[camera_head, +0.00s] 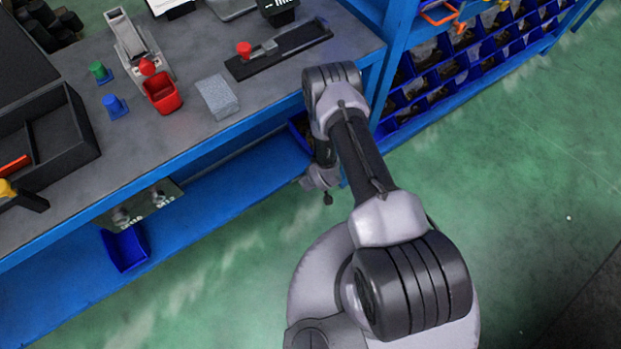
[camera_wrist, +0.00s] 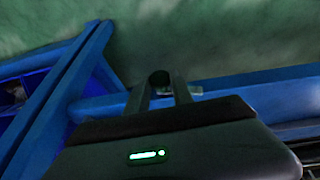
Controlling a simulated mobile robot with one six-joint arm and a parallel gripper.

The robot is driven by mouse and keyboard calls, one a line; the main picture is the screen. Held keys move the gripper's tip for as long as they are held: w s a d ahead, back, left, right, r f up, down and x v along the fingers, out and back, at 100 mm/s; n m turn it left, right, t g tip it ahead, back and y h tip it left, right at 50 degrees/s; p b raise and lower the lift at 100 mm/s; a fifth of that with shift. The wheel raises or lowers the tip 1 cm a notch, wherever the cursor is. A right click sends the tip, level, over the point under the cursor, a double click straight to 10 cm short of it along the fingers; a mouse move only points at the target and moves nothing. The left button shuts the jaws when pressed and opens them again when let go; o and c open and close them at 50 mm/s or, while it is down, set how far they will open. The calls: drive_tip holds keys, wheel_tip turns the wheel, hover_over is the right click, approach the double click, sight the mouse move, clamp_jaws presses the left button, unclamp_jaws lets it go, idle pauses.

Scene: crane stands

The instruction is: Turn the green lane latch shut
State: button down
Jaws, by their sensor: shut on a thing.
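My gripper (camera_wrist: 160,82) shows in the wrist view with its two fingers shut on a small dark round piece (camera_wrist: 160,76). I cannot tell whether this piece is the latch, as its colour is not clear. In the head view my gripper is mostly hidden, low beside the bench's front edge. A green knob (camera_head: 99,71) stands on the bench at the upper left, well away from my gripper. A blue knob (camera_head: 115,106) stands close to it. Whether the green knob is the lane latch is not clear.
A blue bin rack (camera_head: 450,65) is at the right. The green floor is open.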

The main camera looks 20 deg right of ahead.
drive_tip(key=y, duration=0.2)
drive_tip(key=d+m+g+y, duration=0.1)
drive_tip(key=y, duration=0.2)
drive_tip(key=shift+w+d+f+g+y, duration=0.15)
drive_tip(key=shift+w+g+y, duration=0.05)
drive_tip(key=shift+g+y, duration=0.1)
drive_tip(key=shift+d+f+m+g+y, duration=0.1)
drive_tip(key=shift+m+g+y, duration=0.25)
drive_tip(key=shift+y, duration=0.85)
drive_tip(key=shift+d+f+m+g+y, duration=0.1)
drive_tip(key=shift+m+g+y, duration=0.25)
drive_tip(key=shift+y, duration=0.85)
drive_tip(key=shift+w, duration=0.1)
drive_tip(key=c, duration=1.1)
unclamp_jaws()
drive_tip(key=v, duration=1.7)
drive_tip(key=shift+d, duration=0.3)
drive_tip(key=shift+f, duration=0.1)
